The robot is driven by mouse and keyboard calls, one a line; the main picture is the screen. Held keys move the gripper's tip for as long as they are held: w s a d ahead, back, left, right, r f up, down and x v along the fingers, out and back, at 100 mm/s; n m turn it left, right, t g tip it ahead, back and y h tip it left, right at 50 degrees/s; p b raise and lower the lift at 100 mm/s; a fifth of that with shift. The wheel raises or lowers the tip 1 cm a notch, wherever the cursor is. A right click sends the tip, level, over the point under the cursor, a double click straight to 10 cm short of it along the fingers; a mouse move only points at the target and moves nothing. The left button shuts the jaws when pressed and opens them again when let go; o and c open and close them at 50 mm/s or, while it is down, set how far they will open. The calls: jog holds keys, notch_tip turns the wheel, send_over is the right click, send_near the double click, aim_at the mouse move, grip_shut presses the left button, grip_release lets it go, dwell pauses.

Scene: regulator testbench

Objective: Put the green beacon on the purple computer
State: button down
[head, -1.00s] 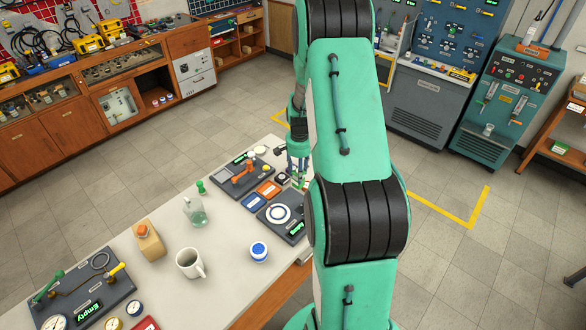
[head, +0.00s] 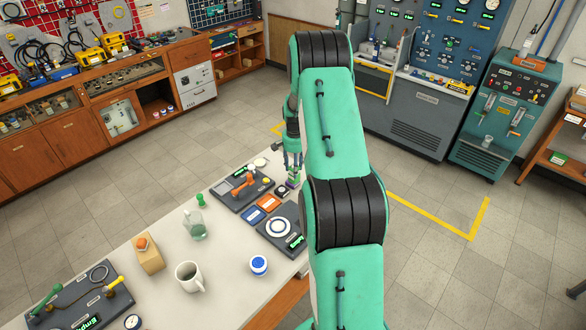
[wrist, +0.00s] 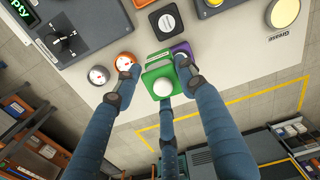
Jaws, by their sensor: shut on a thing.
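The green beacon (wrist: 157,68) is a green block with a white dome, and it sits between my gripper's fingers in the wrist view. My gripper (wrist: 158,80) is shut on it. The purple computer (wrist: 182,50) shows only in part, just behind and right of the beacon, near the table edge. In the head view my gripper (head: 292,164) is at the table's far right corner, with a small purple patch (head: 291,184) just under it. I cannot tell whether the beacon touches the computer.
Two round gauges (wrist: 98,75) and a black square device (wrist: 166,20) are close to the fingers. A round pale tin (wrist: 283,12) lies to the right. On the table (head: 225,272) stand a white mug (head: 188,275), a flask (head: 195,224) and a blue-lidded jar (head: 259,265). Floor lies beyond the edge.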

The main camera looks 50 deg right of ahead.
jog(key=w+d, duration=0.2)
jog(key=w, duration=0.1)
jog(key=shift+w+d+f, duration=0.1)
jog(key=shift+d+f, duration=0.1)
jog(key=shift+d, duration=0.15)
jog(key=shift+f, duration=0.15)
jog(key=shift+f, duration=1.6)
jog(key=shift+f, duration=0.1)
jog(key=c, duration=1)
grip_release()
jog(key=shift+c, duration=0.2)
notch_tip(320, 180, up, 12)
